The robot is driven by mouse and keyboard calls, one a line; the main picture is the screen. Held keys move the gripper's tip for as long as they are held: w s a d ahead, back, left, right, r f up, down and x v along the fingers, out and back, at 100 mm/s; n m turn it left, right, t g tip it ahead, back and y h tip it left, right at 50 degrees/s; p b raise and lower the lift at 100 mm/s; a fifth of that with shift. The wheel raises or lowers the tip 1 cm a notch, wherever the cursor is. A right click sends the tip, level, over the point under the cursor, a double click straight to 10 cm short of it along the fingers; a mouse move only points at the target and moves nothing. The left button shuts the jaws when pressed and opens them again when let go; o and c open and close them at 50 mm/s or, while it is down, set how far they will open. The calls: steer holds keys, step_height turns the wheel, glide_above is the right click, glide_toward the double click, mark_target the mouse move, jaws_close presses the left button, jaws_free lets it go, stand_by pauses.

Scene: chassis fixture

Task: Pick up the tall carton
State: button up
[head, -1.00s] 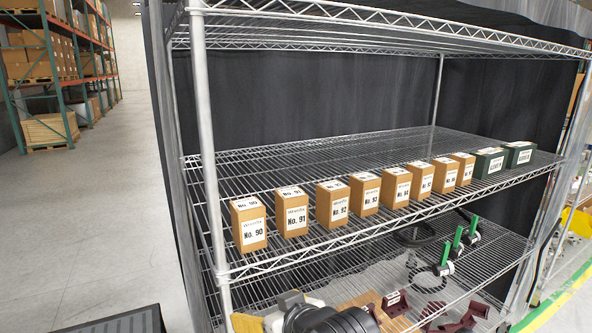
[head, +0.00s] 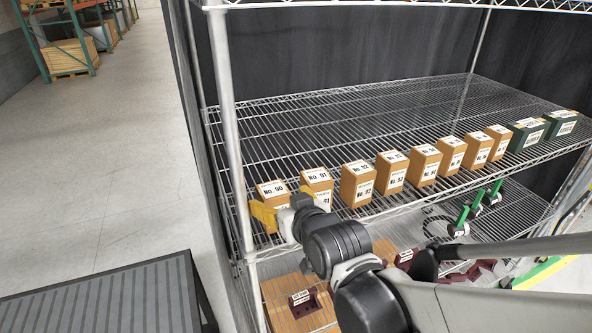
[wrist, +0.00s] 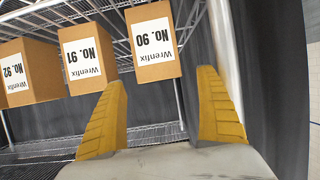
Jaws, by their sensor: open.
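Brown cartons with white labels stand upright in a row on the wire shelf. The carton No. 90 (head: 270,190) is at the left end, beside No. 91 (head: 317,181) and No. 92 (head: 358,178). Several are of similar shape; I cannot tell for sure which one is the tall carton. My gripper (head: 265,212) is open and empty, in front of carton No. 90 and partly hiding its lower front. In the wrist view, No. 90 (wrist: 154,42) appears upside down beyond the gap between the yellow fingers, with No. 91 (wrist: 88,58) to its left.
Two dark green boxes (head: 526,134) stand at the row's right end. A metal post (head: 228,120) rises close to my gripper's left. The shelf (head: 330,117) behind the cartons is bare. A lower shelf holds dark red parts (head: 303,300) and green-handled items (head: 463,218).

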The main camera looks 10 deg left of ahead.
mark_target(273, 193)
steer(key=shift+x, duration=2.75)
steer(key=c, duration=1.5)
